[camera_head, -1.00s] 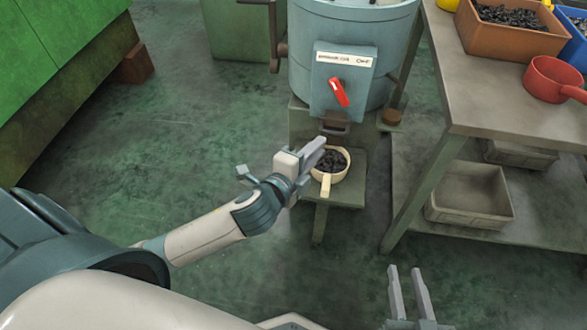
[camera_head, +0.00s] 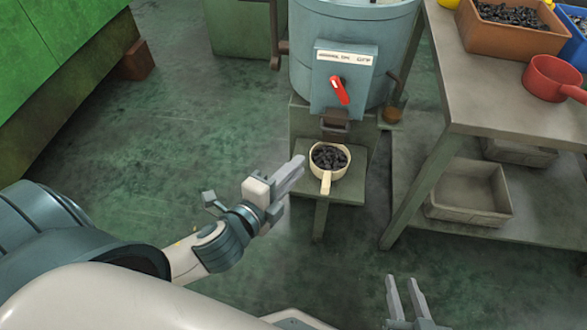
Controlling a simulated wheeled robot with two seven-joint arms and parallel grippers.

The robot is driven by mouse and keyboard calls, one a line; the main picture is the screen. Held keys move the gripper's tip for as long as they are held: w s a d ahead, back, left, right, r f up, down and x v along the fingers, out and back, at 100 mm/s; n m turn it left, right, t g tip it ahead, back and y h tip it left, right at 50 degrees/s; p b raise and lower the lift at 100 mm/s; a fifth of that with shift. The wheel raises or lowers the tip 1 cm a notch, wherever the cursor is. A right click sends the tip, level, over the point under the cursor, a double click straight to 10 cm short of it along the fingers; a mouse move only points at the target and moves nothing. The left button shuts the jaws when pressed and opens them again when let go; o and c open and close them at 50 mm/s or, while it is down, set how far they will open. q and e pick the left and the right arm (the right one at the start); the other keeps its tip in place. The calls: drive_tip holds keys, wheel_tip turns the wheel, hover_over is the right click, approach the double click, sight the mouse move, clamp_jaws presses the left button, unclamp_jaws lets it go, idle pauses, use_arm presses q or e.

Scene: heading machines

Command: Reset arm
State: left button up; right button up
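My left gripper (camera_head: 290,180) is in the middle of the view, to the left of a cream scoop and apart from it. Its fingers look close together, and I cannot tell whether a gap lies between them. Nothing shows in it. My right gripper (camera_head: 404,298) is at the bottom edge, with its two fingers apart and nothing between them. The cream scoop (camera_head: 326,180), full of dark small parts, sits on a small stand (camera_head: 348,188) under the machine's spout. Its handle points toward me.
A blue-grey machine (camera_head: 345,85) with a red lever (camera_head: 340,90) stands behind the scoop. A workbench (camera_head: 490,90) at right bears a brown bin (camera_head: 510,38) of parts and a red pan (camera_head: 551,80). A grey tray (camera_head: 468,195) lies on its lower shelf. Green floor is open at left.

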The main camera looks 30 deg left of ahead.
use_arm(q)
drive_tip(key=shift+f, duration=0.1)
idle(0.3)
